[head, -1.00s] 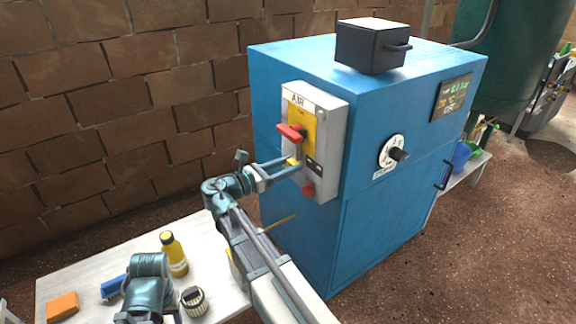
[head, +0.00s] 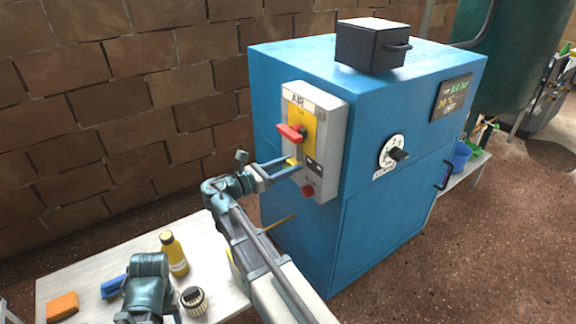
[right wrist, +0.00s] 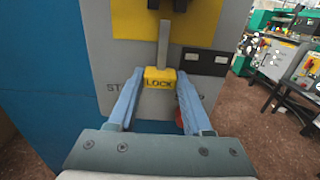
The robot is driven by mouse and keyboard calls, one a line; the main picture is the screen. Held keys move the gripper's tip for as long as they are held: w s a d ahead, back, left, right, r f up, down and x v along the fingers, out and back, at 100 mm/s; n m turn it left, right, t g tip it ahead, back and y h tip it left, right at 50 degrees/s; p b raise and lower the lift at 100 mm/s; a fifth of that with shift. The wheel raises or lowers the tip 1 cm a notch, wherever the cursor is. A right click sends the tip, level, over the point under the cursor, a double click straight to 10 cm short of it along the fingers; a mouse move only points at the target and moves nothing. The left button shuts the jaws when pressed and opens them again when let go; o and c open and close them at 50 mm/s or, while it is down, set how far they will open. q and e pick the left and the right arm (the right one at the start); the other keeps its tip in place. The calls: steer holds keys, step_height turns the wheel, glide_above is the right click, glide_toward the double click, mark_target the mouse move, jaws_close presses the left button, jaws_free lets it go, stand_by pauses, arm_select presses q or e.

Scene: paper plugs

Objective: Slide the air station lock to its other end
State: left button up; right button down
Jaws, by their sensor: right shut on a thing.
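The air station (head: 330,140) is a grey box labelled AIR on the side of a blue cabinet. It has a red handle (head: 291,133) on a yellow plate and a red button (head: 308,190) low down. The yellow lock (head: 291,162) sits below the handle; in the right wrist view the block marked LOCK (right wrist: 160,82) is at the lower end of an upright slot. My right gripper (head: 296,166) is shut on the lock, one finger on each side. My left arm shows at the lower left, but its fingers cannot be made out.
The blue cabinet (head: 385,230) carries a black box (head: 372,46) on top, a dial (head: 392,152) and a display (head: 452,97). A pale table (head: 215,260) at the lower left holds a yellow bottle (head: 174,254), an orange block (head: 62,307) and a small basket (head: 193,302).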

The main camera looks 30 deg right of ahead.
steer(key=shift+r, duration=0.1)
step_height(320, 180, up, 2)
steer(key=p, duration=0.2)
steer(key=shift+w+r+p, duration=0.1)
steer(key=shift+r+p, duration=0.1)
steer(key=shift+p, duration=0.15)
steer(key=shift+c, duration=1.6)
jaws_free()
steer(key=shift+a, duration=0.1)
steer(key=s+a, duration=0.1)
steer(key=a, duration=1.2)
steer(key=shift+a, duration=0.3)
steer(key=shift+s+f, duration=0.1)
steer(key=shift+s, duration=0.05)
